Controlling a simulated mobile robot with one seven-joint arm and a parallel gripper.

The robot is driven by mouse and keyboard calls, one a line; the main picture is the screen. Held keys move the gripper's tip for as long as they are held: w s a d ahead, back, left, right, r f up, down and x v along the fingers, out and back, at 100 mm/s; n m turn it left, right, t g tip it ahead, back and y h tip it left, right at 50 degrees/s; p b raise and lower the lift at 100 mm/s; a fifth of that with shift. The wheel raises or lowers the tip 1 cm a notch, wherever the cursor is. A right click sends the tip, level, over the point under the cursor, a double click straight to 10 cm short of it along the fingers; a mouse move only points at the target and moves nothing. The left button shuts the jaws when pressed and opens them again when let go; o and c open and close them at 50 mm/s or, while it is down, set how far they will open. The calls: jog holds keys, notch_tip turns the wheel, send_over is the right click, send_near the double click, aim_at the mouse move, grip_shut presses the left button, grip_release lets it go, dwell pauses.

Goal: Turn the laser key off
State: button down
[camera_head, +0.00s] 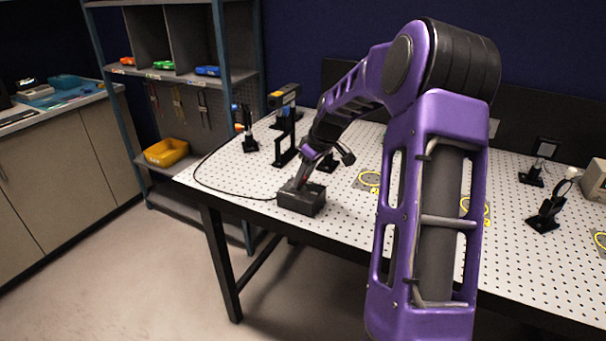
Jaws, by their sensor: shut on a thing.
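A small dark box (301,201) stands near the front left edge of the perforated white table (245,185). A black cable runs from it, curving left and back over the table. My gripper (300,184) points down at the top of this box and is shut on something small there. A bit of red shows at the fingertips. The laser key itself is hidden or too small to tell, so I cannot see which way it is turned.
A black post mount with a yellow-marked device (284,97) stands behind the box. Other small mounts (547,212) stand at the right. Yellow coiled fibres (368,180) lie mid-table. A shelf with a yellow bin (166,152) stands at the left. The floor in front is clear.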

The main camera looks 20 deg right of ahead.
jog(key=shift+d+n+g+y, duration=0.1)
jog(key=shift+n+g+y, duration=0.2)
jog(key=shift+n, duration=0.7)
jog(key=shift+c, duration=2.4)
grip_release()
jog(key=shift+r, duration=0.1)
jog(key=p+v, duration=0.1)
jog(key=v, duration=1.6)
jog(key=shift+s, duration=0.1)
